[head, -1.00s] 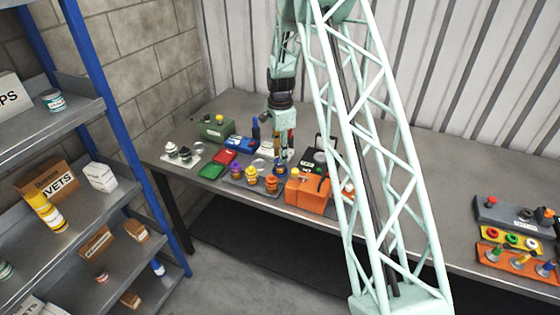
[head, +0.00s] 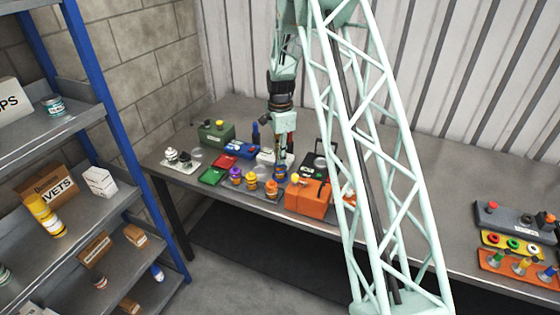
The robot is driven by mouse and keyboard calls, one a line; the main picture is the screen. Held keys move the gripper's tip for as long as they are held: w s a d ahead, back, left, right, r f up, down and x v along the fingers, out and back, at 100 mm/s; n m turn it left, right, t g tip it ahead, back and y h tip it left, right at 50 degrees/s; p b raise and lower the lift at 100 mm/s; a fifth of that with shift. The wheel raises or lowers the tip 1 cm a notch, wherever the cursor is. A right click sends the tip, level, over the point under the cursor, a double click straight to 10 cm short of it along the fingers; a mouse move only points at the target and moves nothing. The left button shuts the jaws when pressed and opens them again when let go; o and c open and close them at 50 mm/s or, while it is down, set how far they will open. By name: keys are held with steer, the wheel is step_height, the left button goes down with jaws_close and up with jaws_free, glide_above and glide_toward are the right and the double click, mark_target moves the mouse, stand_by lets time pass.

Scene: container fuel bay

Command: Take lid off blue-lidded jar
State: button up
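A row of small jars with coloured lids stands near the bench's front edge: purple (head: 236,175), yellow (head: 251,181) and orange (head: 271,188). The blue-lidded jar (head: 281,173) is at the right of this group, behind the orange one. My gripper (head: 283,163) points straight down directly over the blue-lidded jar, its tips at or just above the blue lid. It partly covers the jar. The fingers are too small and dark to tell whether they touch or grip the lid.
An orange box (head: 307,195) stands close to the right of the jars. A green case (head: 215,133), red and blue trays and a dark blue bottle (head: 256,134) stand behind and left. Blue-posted shelving (head: 110,130) is at the left.

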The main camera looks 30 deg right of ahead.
steer(key=shift+r+b, duration=0.4)
steer(key=shift+r, duration=4)
